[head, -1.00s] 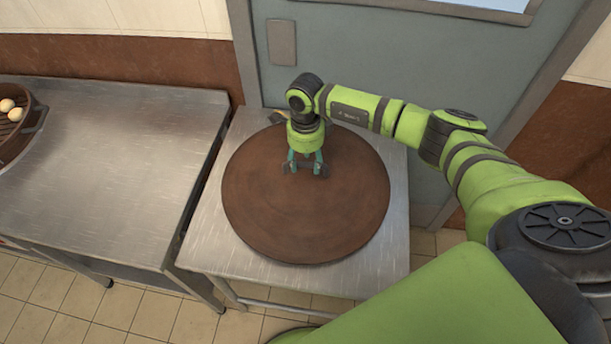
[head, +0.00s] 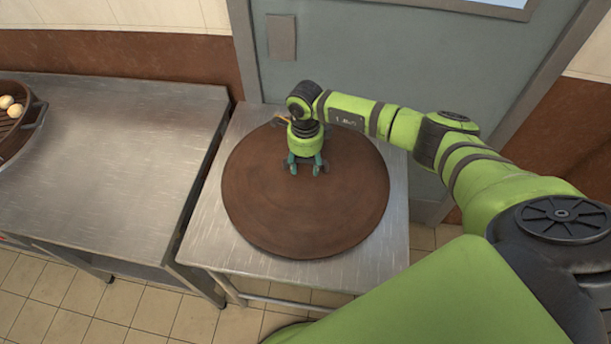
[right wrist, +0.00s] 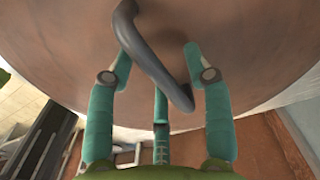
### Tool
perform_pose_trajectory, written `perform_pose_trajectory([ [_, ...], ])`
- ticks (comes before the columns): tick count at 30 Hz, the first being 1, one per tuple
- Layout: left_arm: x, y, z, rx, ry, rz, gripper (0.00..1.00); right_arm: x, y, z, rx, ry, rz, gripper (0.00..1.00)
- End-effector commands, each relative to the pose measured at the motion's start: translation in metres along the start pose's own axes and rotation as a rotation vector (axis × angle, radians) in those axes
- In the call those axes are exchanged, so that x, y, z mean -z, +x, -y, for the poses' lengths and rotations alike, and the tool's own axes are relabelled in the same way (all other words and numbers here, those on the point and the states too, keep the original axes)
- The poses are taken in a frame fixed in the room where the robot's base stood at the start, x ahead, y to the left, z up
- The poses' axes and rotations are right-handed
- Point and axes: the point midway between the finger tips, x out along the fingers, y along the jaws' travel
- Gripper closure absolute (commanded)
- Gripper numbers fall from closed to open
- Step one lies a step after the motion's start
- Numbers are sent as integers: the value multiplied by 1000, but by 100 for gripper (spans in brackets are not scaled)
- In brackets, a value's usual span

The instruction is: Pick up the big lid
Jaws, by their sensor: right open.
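The big lid (head: 290,222) is a large, round brown disc lying flat on a steel table in the head view. In the right wrist view its brown surface (right wrist: 265,55) fills the upper part, with a bent grey bar handle (right wrist: 150,58) across it. My right gripper (head: 306,168) is over the lid's far half, pointing down. Its teal fingers are open, and in the right wrist view the handle runs between them (right wrist: 160,58). I cannot tell whether any finger touches the handle. The gripper and wrist hide the handle in the head view. My left gripper is not in view.
The lid's steel table (head: 212,245) stands against a grey door (head: 400,60). A longer steel counter (head: 110,150) is on the left, mostly bare, with a dark basket (head: 30,128) holding pale round items at its far left. Tiled floor shows in front.

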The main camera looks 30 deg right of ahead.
Motion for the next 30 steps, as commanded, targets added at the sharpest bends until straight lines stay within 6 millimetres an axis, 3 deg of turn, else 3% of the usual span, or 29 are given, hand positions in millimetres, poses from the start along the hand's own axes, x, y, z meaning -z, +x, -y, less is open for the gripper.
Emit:
perform_pose_trajectory([
  [10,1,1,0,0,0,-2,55,0,1,0,0,0,0,49],
  [11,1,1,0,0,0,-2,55,0,1,0,0,0,0,53],
  [14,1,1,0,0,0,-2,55,0,1,0,0,0,0,93],
  [15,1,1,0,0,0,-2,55,0,1,0,0,0,0,100],
  [30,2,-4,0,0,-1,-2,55,-1,-5,1,2,0,3,100],
])
